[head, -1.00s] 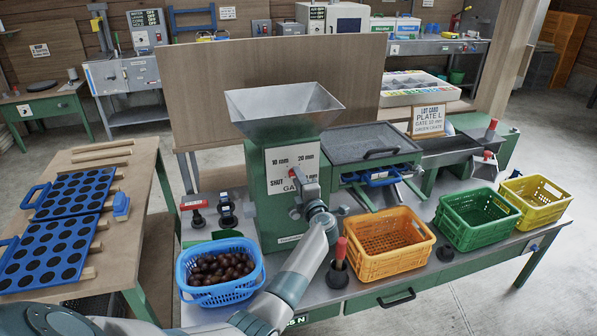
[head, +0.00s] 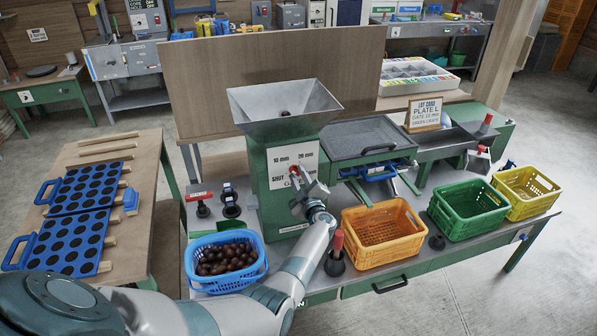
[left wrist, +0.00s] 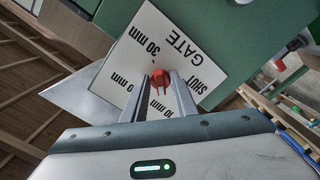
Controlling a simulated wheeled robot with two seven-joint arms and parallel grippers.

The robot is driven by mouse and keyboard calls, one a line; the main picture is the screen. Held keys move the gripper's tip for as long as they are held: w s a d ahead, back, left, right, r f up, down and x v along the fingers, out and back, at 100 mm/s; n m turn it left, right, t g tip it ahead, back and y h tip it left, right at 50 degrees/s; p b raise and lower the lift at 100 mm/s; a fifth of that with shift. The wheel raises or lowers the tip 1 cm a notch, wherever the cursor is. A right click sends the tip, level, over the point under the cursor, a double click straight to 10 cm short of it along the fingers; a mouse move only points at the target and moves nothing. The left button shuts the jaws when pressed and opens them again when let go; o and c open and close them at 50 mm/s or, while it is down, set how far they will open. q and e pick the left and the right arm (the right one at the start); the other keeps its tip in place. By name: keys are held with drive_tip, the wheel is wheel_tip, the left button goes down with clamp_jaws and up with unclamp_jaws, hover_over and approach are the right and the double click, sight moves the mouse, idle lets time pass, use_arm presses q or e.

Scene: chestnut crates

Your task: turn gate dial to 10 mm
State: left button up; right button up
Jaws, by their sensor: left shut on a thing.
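The gate dial is a red knob (left wrist: 160,80) on a white plate (head: 290,163) marked GATE, SHUT and millimetre settings, on the front of the green hopper machine (head: 257,185). My left gripper (head: 304,190) is at the plate, its fingers shut on the red knob. In the left wrist view the gripper (left wrist: 160,92) has one finger on each side of the knob, and the plate appears turned around. The gripper covers part of the plate in the head view. I cannot tell which mark the knob points at. My right gripper is not in view.
A blue basket of chestnuts (head: 190,268) stands left of my forearm. Orange (head: 372,268), green (head: 470,236) and yellow (head: 528,205) crates stand to the right. A black stand with a red handle (head: 336,262) is close to my wrist. A lot card (head: 424,115) reads PLATE L.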

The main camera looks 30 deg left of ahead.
use_arm(q)
drive_tip(key=shift+f+m+p, duration=0.1)
drive_tip(key=shift+m+p, duration=0.25)
drive_tip(key=shift+m, duration=0.25)
drive_tip(key=o, duration=0.7)
